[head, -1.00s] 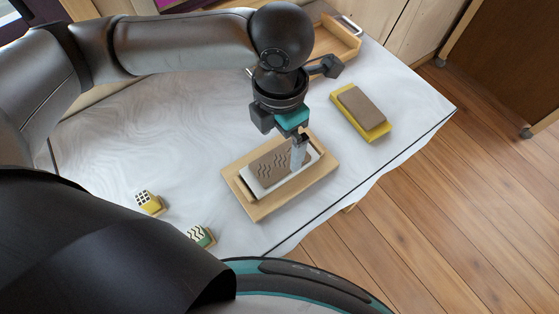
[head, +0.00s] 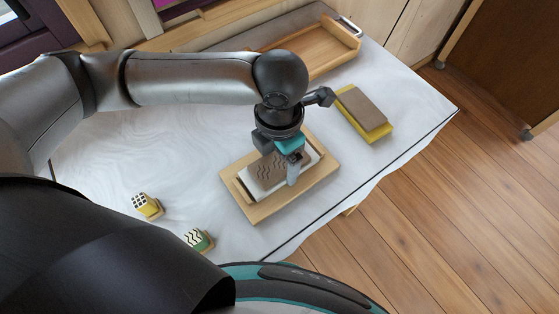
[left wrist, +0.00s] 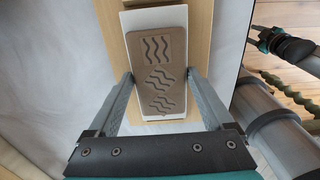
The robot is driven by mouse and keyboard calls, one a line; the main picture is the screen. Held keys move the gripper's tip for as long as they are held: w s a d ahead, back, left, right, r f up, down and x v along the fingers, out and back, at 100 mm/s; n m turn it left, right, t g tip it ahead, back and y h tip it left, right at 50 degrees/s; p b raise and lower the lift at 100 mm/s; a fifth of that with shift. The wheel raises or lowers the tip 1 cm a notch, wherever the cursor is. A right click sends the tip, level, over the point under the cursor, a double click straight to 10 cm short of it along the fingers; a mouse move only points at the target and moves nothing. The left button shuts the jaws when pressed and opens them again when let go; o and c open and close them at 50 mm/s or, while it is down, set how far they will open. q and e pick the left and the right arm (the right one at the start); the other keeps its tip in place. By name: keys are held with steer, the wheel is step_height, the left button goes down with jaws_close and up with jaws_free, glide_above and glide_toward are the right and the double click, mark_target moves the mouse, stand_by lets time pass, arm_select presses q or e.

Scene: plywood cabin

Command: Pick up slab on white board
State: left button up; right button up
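The slab (head: 267,172) is a grey-brown block with wavy grooves stamped in its top. It lies on a white board (head: 252,190), which sits in a light wooden tray (head: 257,213) on the table. In the left wrist view the slab (left wrist: 158,75) and white board (left wrist: 125,20) lie between my finger tips. My left gripper (head: 291,172) is low over the slab's right part and partly hides it. In the left wrist view the left gripper (left wrist: 160,80) is open, one finger on each side of the slab with gaps showing.
A plain brown slab on a yellow board (head: 376,133) stands to the right. A wooden tray (head: 335,58) is at the back. Two small patterned stamps (head: 147,206) (head: 198,240) stand at front left. The white-covered table (head: 130,150) is clear at left.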

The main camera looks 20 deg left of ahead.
arm_select(q)
steer(key=c, duration=1.2)
steer(key=shift+o, duration=0.2)
steer(key=shift+r, duration=0.1)
